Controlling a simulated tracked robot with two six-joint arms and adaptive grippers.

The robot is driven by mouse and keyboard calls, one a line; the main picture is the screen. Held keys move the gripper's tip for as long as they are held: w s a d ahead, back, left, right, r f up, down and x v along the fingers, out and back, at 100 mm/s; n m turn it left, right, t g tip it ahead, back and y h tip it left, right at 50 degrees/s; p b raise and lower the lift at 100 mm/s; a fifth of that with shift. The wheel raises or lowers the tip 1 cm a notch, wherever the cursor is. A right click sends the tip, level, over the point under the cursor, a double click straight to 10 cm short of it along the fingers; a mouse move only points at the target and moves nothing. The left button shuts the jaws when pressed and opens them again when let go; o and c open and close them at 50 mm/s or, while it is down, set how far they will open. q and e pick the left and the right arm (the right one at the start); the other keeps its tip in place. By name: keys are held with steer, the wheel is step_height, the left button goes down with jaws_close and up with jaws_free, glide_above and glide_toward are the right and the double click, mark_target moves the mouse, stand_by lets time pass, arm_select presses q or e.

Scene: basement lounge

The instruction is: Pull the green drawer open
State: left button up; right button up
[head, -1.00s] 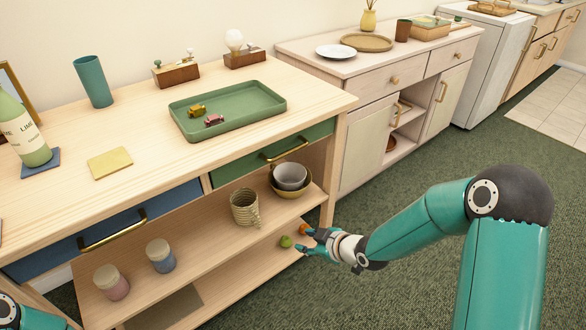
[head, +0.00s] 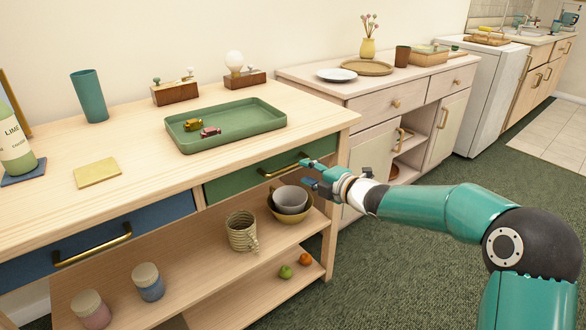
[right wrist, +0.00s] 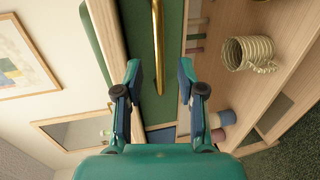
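The green drawer (head: 230,185) is in the upper right part of the wooden cabinet, its front flush with the frame. Its brass bar handle (head: 284,165) shows on the front. My right gripper (head: 306,175) is just right of the handle, in front of the cabinet. In the right wrist view, the fingers (right wrist: 159,72) are spread apart and empty. The brass handle (right wrist: 158,40) there runs lengthwise and lines up with the gap between them; I cannot tell how far beyond the fingertips it lies. My left gripper is out of view.
A blue drawer (head: 150,224) with a brass handle is to the left. Grey and gold bowls (head: 290,200) and a ribbed mug (head: 242,232) stand on the shelf below. A green tray (head: 262,118) with toy cars is on top. Open carpet lies to the right.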

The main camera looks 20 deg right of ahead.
mark_target(294, 167)
steer(key=x, duration=0.7)
steer(key=shift+s, duration=0.1)
jaws_close()
